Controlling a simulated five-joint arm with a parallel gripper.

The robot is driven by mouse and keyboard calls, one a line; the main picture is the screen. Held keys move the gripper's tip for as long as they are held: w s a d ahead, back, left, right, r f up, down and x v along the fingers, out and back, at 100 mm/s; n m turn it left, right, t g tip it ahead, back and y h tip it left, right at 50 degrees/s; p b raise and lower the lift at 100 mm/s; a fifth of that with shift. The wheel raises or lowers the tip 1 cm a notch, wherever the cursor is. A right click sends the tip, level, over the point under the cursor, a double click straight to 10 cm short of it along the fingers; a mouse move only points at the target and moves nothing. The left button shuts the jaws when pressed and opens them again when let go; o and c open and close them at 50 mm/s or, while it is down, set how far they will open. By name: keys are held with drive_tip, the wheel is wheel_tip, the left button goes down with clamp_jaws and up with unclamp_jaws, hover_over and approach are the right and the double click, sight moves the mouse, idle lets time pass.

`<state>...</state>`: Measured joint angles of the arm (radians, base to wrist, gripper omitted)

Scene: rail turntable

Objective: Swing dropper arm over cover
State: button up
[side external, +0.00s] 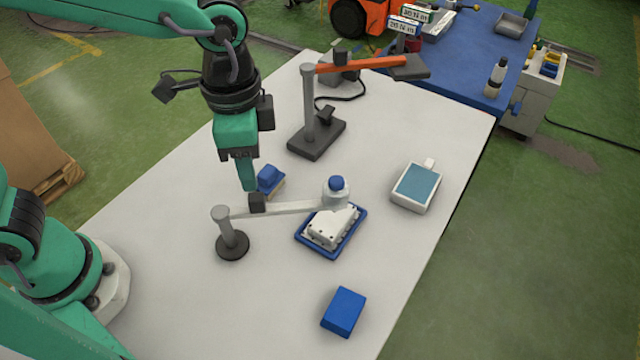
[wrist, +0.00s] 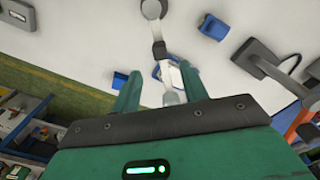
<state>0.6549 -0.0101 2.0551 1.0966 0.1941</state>
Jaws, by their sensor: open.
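The dropper arm is a pale bar (side external: 290,209) on a grey post with a round black base (side external: 232,246). A dark block (side external: 257,203) sits on the bar near the post. A clear bottle with a blue cap (side external: 336,184) is at its far end. The white cover (side external: 332,227) lies in a blue tray (side external: 318,254); the bottle overlaps its back edge in the picture. My gripper (side external: 248,186) points down, open and empty, just above the dark block. In the wrist view the bar (wrist: 167,74) runs between my two green fingers; contact cannot be told.
A dark stand (side external: 317,138) with an orange bar rises behind. A white box with a teal top (side external: 417,186) is right, a blue box (side external: 343,312) in front. Table between them is clear.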

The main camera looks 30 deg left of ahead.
sight(256, 196)
drive_tip(key=shift+f, duration=0.15)
drive_tip(key=shift+f, duration=3.75)
clamp_jaws()
